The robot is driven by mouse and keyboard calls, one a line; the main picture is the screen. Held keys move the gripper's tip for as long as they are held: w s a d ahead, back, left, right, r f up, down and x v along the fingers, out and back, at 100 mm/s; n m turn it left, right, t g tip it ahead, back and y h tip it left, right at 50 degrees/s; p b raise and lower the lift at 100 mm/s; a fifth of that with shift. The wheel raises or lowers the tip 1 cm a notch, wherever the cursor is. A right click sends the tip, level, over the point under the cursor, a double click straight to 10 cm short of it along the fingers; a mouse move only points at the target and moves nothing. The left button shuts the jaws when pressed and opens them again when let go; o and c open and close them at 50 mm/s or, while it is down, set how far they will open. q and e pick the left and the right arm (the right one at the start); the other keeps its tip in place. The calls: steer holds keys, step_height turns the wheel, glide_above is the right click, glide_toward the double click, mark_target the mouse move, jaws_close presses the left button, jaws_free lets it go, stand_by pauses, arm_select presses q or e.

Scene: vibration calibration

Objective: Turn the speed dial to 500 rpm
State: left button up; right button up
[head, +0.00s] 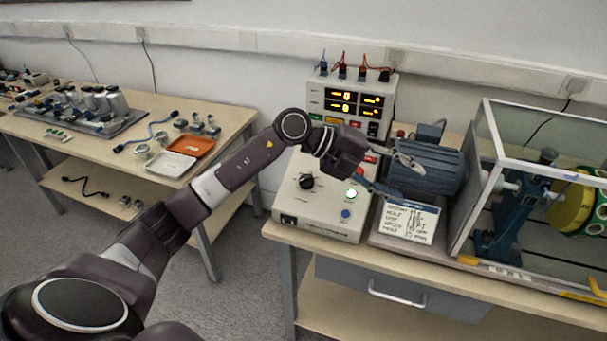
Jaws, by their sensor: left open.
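The control box (320,215) is a pale sloped panel on the right-hand bench. Its black speed dial (306,181) sits at the panel's upper left. A lit green button (351,194) and a blue button (346,214) are to the dial's right. The display unit (372,129) behind has lit yellow digits; the left ones look like 0. My left gripper (409,178) is open and empty, above the right side of the panel, to the right of the dial and apart from it. Its fingers point right, toward the motor. The dial's scale is too small to read.
A blue-grey motor (428,168) stands right of the panel, beside a clear guard (460,190) around a yellow-green rotor. A handwritten card (409,221) lies in front of the motor. Leads rise from the display unit's top. Another bench (105,160) with parts stands left, across a floor gap.

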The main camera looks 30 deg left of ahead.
arm_select(q)
steer(key=a+f+n+g+y, duration=0.15)
steer(key=a+y, duration=0.35)
steer(key=a, duration=0.6)
steer(key=n+g+y, duration=0.2)
steer(key=n+y, duration=0.1)
steer(key=y, duration=0.1)
glide_toward(305, 178)
steer(key=f, duration=0.1)
steer(key=shift+t, duration=0.25)
steer(key=p+x, duration=0.1)
steer(key=x, duration=0.7)
steer(key=shift+w+a, duration=0.15)
steer(key=shift+m, duration=0.25)
steer(key=c, duration=1.1)
